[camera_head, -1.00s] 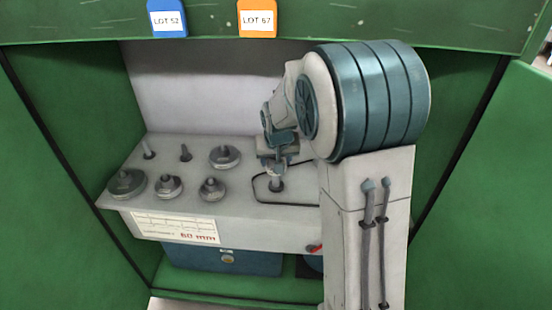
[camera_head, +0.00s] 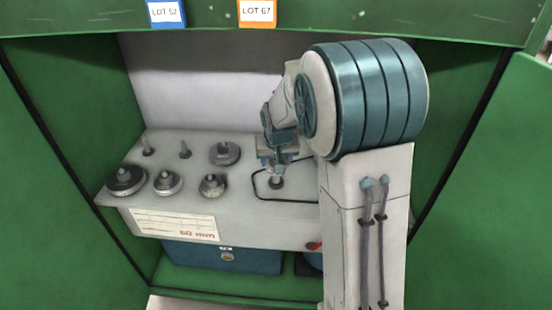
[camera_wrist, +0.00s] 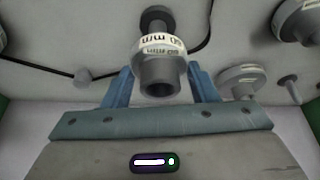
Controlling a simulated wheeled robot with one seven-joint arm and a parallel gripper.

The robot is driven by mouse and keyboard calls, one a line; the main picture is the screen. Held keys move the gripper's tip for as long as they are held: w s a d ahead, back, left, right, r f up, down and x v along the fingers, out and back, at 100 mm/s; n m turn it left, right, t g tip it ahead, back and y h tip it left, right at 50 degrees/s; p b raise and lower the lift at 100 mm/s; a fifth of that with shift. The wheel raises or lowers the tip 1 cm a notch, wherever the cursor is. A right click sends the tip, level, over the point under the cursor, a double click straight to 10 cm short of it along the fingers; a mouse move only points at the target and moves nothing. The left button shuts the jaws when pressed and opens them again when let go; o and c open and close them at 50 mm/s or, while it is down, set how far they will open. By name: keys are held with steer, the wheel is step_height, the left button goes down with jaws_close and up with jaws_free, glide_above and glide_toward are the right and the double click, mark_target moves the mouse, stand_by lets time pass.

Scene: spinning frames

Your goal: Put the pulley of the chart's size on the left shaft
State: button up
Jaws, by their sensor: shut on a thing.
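My gripper (camera_head: 277,170) is shut on a grey pulley (camera_wrist: 158,75), seen between the blue fingers in the wrist view. Its pale ring carries a mirrored or inverted label that seems to read 60 mm, and its hub bore faces the camera. An upright shaft (camera_head: 276,183) stands just below my gripper inside the black belt outline; a dark round end beyond the pulley (camera_wrist: 156,16) in the wrist view looks like this shaft. I cannot tell whether pulley and shaft touch. The chart (camera_head: 175,224) on the bench front reads 60 mm in red. Any shaft farther right is hidden by my arm.
Several other pulleys stand on the bench's left: a large dark one (camera_head: 126,181), two smaller ones (camera_head: 167,183) (camera_head: 212,186) and one behind (camera_head: 224,153). Two pegs (camera_head: 148,147) (camera_head: 185,150) are bare. Green cabinet walls flank the bench. A blue box (camera_head: 222,256) sits below.

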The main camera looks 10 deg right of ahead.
steer(key=shift+f+b, duration=0.65)
steer(key=shift+f, duration=0.3)
steer(key=shift+f, duration=0.1)
steer(key=shift+f+b, duration=0.9)
steer(key=shift+f, duration=0.2)
steer(key=o, duration=1.6)
